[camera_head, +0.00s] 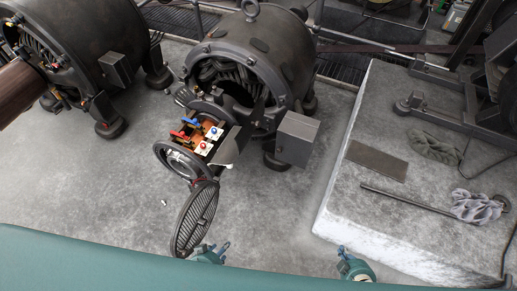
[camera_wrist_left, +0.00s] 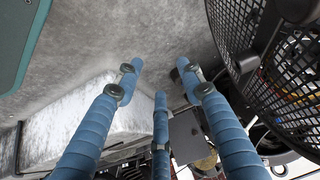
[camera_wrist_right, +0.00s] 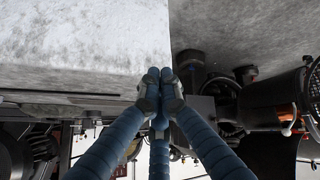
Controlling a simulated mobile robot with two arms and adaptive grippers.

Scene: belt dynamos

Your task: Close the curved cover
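The curved cover (camera_head: 197,215) is a dark slatted grille standing swung open at the front of the middle dynamo (camera_head: 262,60). Behind it the round frame (camera_head: 170,150) is open, showing red and blue terminals (camera_head: 209,138). My left gripper (camera_head: 212,253) is low in the head view, just right of the cover's lower end. In the left wrist view its blue fingers (camera_wrist_left: 160,82) are spread and empty, and the cover (camera_wrist_left: 278,65) is close on the right. My right gripper (camera_head: 350,265) is near the pale block. In the right wrist view its fingertips (camera_wrist_right: 161,82) are together, with nothing visible between them.
A pale concrete block (camera_head: 345,195) stands at right, with a rod (camera_head: 405,199) and grey cloth (camera_head: 475,207) on it. A grey box (camera_head: 297,139) juts from the middle dynamo. Another dynamo (camera_head: 85,45) stands at left. The floor left of the cover is mostly clear.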

